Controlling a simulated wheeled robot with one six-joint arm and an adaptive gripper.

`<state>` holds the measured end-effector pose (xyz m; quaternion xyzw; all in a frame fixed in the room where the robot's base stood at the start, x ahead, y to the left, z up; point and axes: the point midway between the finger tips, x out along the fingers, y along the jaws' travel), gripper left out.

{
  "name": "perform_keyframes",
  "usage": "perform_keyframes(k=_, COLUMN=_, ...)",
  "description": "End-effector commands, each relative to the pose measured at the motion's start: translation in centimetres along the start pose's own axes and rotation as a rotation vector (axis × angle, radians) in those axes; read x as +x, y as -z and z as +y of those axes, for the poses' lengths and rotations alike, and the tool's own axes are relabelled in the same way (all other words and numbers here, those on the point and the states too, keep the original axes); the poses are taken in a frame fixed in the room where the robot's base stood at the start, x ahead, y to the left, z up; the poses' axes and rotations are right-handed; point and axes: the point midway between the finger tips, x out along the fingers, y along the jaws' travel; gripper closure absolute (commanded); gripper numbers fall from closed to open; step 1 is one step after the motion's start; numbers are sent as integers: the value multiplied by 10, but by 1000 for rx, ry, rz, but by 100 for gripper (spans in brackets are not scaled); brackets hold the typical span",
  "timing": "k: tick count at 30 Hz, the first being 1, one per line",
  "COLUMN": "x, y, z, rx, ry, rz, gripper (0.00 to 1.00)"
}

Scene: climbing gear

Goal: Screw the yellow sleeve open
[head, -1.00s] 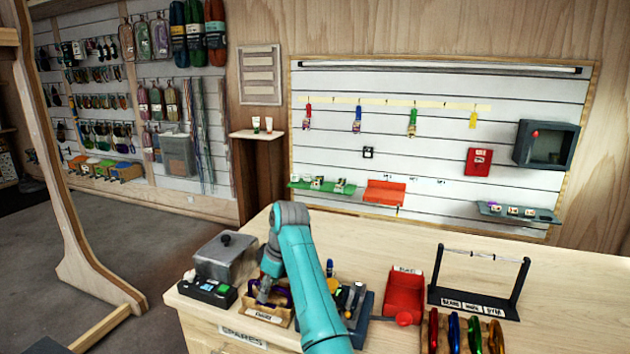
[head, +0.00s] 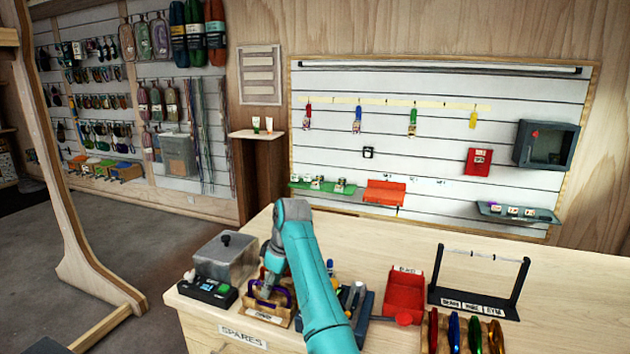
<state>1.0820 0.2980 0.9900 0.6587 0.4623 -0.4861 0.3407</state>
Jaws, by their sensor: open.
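My gripper (head: 267,291) points down over a small wooden holder (head: 262,317) on the bench, at the end of my teal arm. It is open, but its fingers are small and hard to make out. A purple carabiner-like loop (head: 288,297) stands in the holder, right beside the fingers. I cannot make out a yellow sleeve on it; the gripper and arm hide part of it. I cannot tell whether the fingers touch the loop.
A grey lidded box (head: 225,258) and a black device (head: 208,291) stand left of the holder. A red tray (head: 404,294) and a black rack (head: 478,283) stand to the right. Several coloured carabiners (head: 473,333) stand at the front right. The bench behind is mostly clear.

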Motion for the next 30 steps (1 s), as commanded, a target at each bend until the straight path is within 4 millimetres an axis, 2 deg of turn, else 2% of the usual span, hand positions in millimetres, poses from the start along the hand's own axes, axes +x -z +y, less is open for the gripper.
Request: perform_keyframes(k=30, x=-24, y=7, z=1, rx=1, ry=-2, rz=1, gripper=54)
